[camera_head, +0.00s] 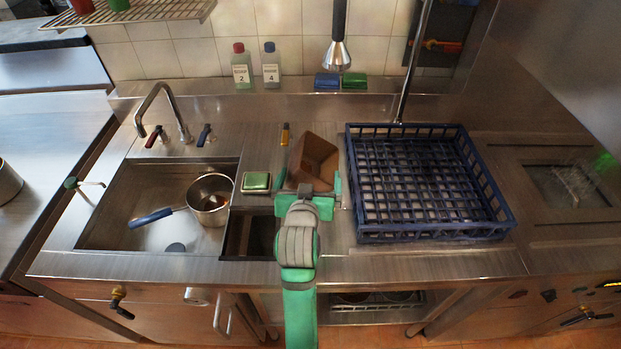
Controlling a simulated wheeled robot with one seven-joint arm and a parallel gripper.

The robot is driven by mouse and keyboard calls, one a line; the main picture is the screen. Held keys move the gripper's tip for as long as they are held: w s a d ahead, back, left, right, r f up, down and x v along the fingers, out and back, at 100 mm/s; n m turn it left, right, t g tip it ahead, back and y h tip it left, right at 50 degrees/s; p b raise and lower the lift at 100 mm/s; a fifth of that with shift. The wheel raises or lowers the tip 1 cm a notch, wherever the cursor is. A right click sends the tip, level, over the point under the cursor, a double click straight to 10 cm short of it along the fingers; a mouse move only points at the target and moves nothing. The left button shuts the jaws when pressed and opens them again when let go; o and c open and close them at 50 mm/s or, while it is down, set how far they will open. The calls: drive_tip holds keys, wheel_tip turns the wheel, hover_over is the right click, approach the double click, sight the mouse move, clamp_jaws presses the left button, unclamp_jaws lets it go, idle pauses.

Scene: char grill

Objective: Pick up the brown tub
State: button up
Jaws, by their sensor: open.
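The brown tub (315,158) sits on the steel counter between the sink and the blue rack. It is square and open at the top, and it looks tilted. My gripper (310,184) is at the near side of the tub, with its green fingers apart. One finger is at the tub's lower left and the other at its lower right. My own wrist hides the near base of the tub, so I cannot tell whether the fingers touch it.
A blue dish rack (358,236) stands close on the right. A green-topped box (256,182) is just left of my gripper, behind a small dark basin (240,235). The sink (115,225) holds a pot (212,215). Two bottles (271,70) stand at the back wall.

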sight(310, 170)
drive_tip(key=shift+g, duration=0.5)
drive_tip(key=f, duration=0.2)
drive_tip(key=a+f, duration=0.1)
drive_tip(key=f, duration=0.1)
drive_tip(key=shift+w, duration=0.2)
drive_tip(key=x, duration=0.4)
drive_tip(key=shift+a, duration=0.2)
drive_tip(key=shift+w+d, duration=0.25)
drive_tip(key=shift+w, duration=0.35)
drive_tip(key=shift+d+r, duration=0.1)
drive_tip(key=shift+r, duration=0.05)
drive_tip(key=shift+c, duration=0.6)
drive_tip(key=shift+r, duration=0.1)
drive_tip(key=c, duration=1.4)
